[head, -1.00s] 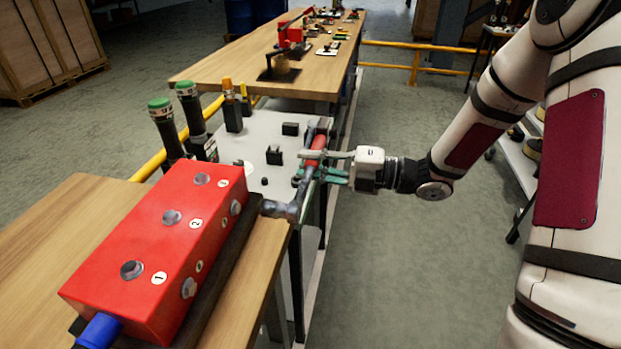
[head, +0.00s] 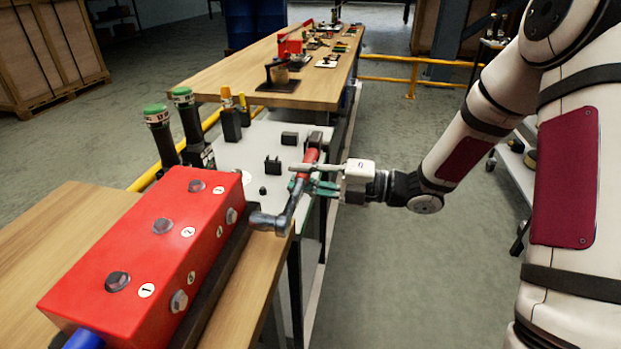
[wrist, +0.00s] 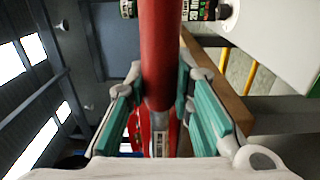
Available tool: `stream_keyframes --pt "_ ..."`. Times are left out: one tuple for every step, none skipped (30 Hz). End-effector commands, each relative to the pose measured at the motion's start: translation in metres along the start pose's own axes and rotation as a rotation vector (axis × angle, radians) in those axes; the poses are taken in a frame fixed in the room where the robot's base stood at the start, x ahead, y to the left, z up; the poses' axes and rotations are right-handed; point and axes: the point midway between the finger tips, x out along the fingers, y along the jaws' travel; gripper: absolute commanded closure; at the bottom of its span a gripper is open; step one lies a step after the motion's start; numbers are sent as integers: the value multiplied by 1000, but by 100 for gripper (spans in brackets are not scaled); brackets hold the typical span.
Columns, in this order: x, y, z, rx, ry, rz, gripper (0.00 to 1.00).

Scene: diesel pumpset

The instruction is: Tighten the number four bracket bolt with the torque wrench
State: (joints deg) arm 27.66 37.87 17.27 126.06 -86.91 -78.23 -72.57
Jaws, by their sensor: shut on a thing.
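The torque wrench (head: 311,156) has a red handle and a dark metal shaft and head. My gripper (head: 304,180) is shut on its handle; in the wrist view the green-padded fingers (wrist: 165,105) stand either side of the red handle (wrist: 160,45). The wrench head (head: 265,221) is at the right side of the red box (head: 150,245), close to the far side bolt (head: 231,215); I cannot tell whether it is seated on it. The box has numbered bolts on its top and right side. The side numbers are too small to read surely.
Two green-topped dark cylinders (head: 158,135) and an orange-topped post (head: 228,115) stand behind the box. A grey plate (head: 240,153) with small black blocks lies beyond it. A wooden bench (head: 215,80) holds more tools.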

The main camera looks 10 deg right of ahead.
Motion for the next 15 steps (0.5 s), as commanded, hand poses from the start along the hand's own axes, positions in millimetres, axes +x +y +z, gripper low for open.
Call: stream_keyframes --pt "6 0 0 -3 4 3 100" --pt "9 0 0 -2 4 4 100" --pt "14 0 0 -2 3 4 100" --pt "17 0 0 -3 3 3 100" --pt "20 0 0 -3 3 3 100" --pt "24 0 0 -3 3 2 100" --pt "25 1 0 -9 2 3 100" --pt "24 6 0 -38 0 3 100" --pt "24 11 0 -67 0 3 100" --pt "24 14 -1 -90 0 3 100" --pt "24 17 -1 -111 0 3 100" --pt "24 21 -2 -141 1 3 100" --pt "24 24 -2 -162 1 3 100" --pt "24 27 -2 -184 1 4 100" --pt "24 31 -3 -212 1 4 100"
